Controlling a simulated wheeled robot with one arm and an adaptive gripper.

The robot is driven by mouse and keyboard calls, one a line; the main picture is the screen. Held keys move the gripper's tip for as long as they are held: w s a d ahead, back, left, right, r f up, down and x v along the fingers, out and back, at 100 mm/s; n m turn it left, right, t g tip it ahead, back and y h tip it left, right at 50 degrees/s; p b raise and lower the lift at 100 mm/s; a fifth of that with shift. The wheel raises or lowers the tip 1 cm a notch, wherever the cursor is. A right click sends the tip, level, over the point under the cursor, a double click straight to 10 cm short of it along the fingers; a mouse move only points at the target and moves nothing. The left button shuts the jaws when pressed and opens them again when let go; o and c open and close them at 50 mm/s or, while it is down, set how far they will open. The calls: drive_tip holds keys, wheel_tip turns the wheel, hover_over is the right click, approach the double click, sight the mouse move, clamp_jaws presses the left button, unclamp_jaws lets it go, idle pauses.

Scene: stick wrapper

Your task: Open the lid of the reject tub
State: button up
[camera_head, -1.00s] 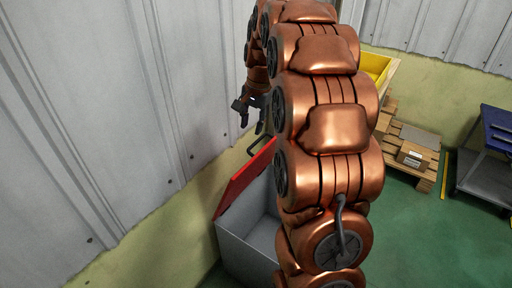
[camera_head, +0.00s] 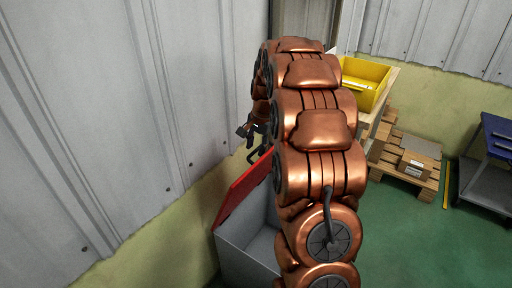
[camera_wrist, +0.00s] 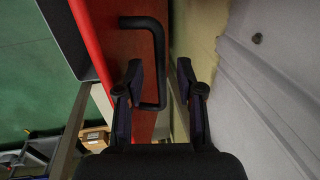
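The reject tub (camera_head: 241,252) is a grey box by the wall, partly hidden behind my arm. Its red lid (camera_head: 243,190) is raised and tilted up towards the wall, so the grey inside shows. The lid also fills the middle of the wrist view (camera_wrist: 128,68). A black bar handle (camera_wrist: 158,55) stands on the lid; it also shows in the head view (camera_head: 257,154). My gripper (camera_wrist: 160,72) is open at the handle. The handle's long bar lies between the two fingers, with a visible gap to the right finger. Contact with the left finger is unclear.
The corrugated wall (camera_head: 120,120) runs close along the left of the tub and gripper. A yellow bin (camera_head: 364,84) stands behind my arm. A pallet with a cardboard box (camera_head: 414,165) and a blue-topped cart (camera_head: 497,130) are at the right.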

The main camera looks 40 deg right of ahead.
drive_tip(key=shift+w+f, duration=0.1)
drive_tip(key=shift+f, duration=0.2)
drive_tip(key=shift+c, duration=0.2)
clamp_jaws()
idle(0.3)
